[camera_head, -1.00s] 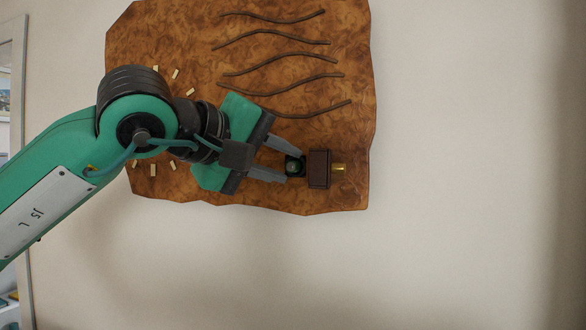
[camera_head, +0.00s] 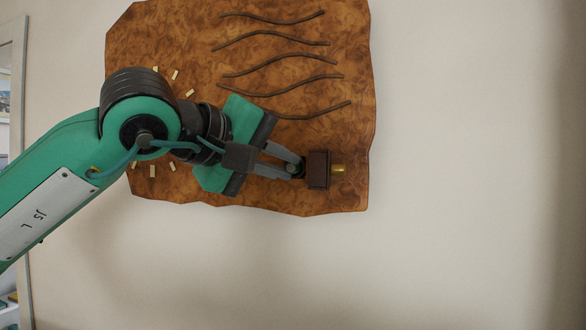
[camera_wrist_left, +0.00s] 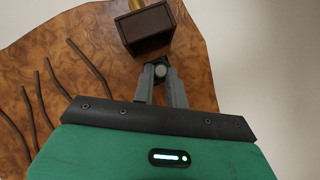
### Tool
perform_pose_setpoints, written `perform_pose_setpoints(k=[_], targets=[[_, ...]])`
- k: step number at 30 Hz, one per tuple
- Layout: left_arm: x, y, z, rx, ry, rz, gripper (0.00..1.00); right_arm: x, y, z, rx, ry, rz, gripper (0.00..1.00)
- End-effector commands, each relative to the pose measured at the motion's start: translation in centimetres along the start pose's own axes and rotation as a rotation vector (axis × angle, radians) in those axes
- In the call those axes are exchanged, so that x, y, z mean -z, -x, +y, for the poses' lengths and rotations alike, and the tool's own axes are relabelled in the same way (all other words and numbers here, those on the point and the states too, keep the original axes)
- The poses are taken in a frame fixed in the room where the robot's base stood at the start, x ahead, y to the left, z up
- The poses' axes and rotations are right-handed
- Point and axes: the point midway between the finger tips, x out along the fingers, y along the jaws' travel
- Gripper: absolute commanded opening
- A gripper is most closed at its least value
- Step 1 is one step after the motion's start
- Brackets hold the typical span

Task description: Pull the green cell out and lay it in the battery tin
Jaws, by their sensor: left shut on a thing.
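My left gripper (camera_head: 297,168) is shut on the green cell, at the left side of a dark brown box (camera_head: 318,169) on a wooden wall panel. In the head view the fingers hide most of the cell. In the left wrist view the cell's round dark green end (camera_wrist_left: 160,71) shows between the fingertips, close against the brown box (camera_wrist_left: 147,29). I cannot tell how far the cell sits inside the box. I see no battery tin. My right gripper is not in view.
The burl wood panel (camera_head: 170,35) has an uneven edge, several wavy dark rods (camera_head: 280,66) and small pale markers (camera_head: 175,74). A brass piece (camera_head: 338,169) sticks out at the box's right. The pale wall to the right is bare.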

Motion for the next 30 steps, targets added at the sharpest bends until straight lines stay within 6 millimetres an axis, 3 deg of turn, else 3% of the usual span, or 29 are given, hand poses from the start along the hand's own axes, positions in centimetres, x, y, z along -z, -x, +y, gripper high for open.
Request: perform_pose_setpoints(k=[30], targets=[[-2.3,3.9,-0.1,0.0,0.0,0.0,0.0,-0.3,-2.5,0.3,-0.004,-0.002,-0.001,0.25]])
